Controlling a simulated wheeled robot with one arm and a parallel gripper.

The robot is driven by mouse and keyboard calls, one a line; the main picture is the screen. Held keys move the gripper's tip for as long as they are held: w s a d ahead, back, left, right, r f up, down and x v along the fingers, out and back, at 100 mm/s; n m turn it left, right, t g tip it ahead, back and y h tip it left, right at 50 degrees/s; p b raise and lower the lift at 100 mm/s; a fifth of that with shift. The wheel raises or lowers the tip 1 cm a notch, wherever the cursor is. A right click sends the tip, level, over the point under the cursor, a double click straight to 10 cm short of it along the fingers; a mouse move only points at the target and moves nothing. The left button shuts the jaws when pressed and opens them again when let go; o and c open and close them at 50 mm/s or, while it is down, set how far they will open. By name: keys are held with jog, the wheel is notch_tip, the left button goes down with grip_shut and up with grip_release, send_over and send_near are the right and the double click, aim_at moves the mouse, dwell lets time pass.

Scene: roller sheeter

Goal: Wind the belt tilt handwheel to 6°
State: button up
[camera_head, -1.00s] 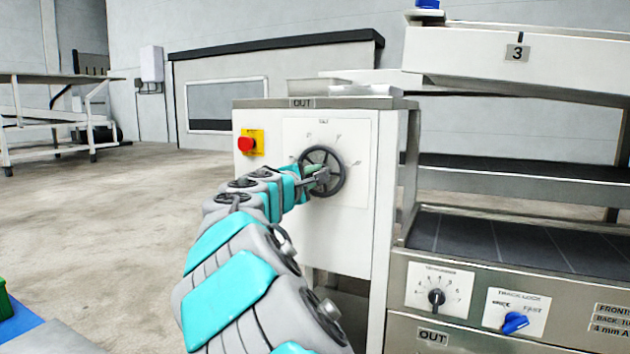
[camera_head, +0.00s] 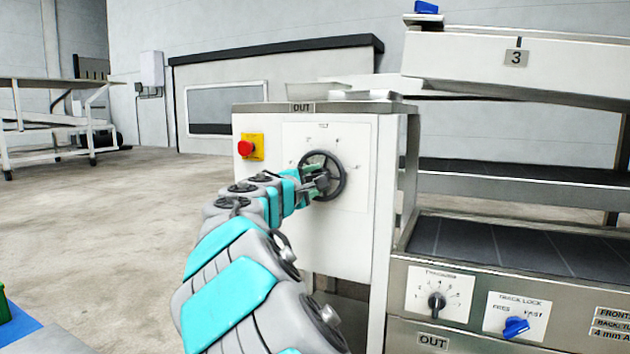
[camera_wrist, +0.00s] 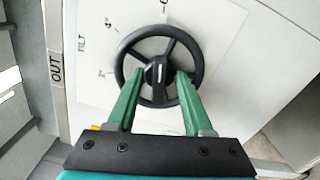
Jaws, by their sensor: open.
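The belt tilt handwheel (camera_head: 336,160) is a black spoked wheel on a white dial plate (camera_head: 355,190) on the front of a white cabinet. It also shows in the wrist view (camera_wrist: 201,58), with its hub near the middle. My gripper (camera_head: 322,178) is at the wheel's face, its two green fingers (camera_wrist: 157,78) apart on either side of the hub. I cannot tell whether the fingers touch the hub. The plate carries the word TILT (camera_wrist: 82,44) and scale marks around the wheel. The marks are too small or blurred to read surely, and my gripper hides part of the wheel.
A red stop button (camera_head: 246,148) on a yellow plate sits left of the dial. To the right, the sheeter has a thickness knob (camera_head: 436,302) and a blue track lock knob (camera_head: 516,326). Open floor (camera_head: 90,230) lies to the left.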

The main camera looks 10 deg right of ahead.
jog(key=v, duration=0.7)
jog(key=shift+s+a+p, duration=0.25)
jog(key=shift+s+p, duration=0.05)
jog(key=shift+p, duration=0.15)
